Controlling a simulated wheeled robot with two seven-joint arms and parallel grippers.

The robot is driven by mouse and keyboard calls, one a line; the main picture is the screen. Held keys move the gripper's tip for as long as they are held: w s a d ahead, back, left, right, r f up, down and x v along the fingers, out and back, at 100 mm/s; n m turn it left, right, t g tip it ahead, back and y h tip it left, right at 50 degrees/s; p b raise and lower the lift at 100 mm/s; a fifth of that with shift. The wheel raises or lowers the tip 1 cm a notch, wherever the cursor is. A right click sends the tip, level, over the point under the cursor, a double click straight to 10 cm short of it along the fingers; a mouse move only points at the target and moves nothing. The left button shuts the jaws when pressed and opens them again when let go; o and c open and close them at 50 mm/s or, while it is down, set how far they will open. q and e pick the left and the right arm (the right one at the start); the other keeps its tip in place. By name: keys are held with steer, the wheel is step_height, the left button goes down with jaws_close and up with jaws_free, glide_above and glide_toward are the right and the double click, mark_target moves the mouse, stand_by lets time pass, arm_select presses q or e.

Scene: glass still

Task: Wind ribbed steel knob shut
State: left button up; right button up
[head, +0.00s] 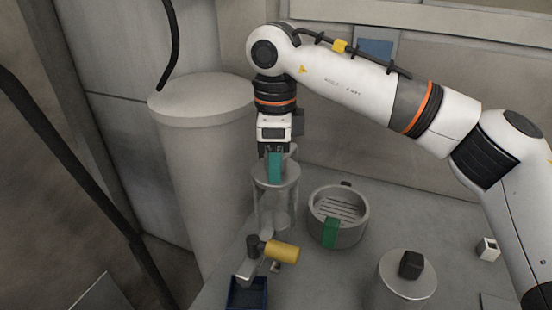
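My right gripper (274,153) points straight down over the round steel top (289,179) of the clear glass vessel (277,207). A teal strip (275,168) shows at its fingertips, in front of the steel top. The fingers are small and partly hidden, so I cannot tell whether they are open or shut. I cannot make out the ribbed steel knob for certain; the gripper covers the middle of the top. Below the vessel is a dark fitting (254,246) with a yellow cylindrical handle (282,251). My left gripper is not in view.
A round grey basin (355,231) with a slatted inside and green strip stands right of the vessel. A grey canister (401,288) with a black knob (411,264), a dark blue tray (240,296) and a white cube (487,249) are nearby. A tall drum (205,160) stands left.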

steer(key=shift+r, duration=0.25)
steer(key=shift+w+r+p, duration=0.1)
steer(key=shift+r+p, duration=1.8)
steer(key=shift+r, duration=0.6)
steer(key=shift+f, duration=0.1)
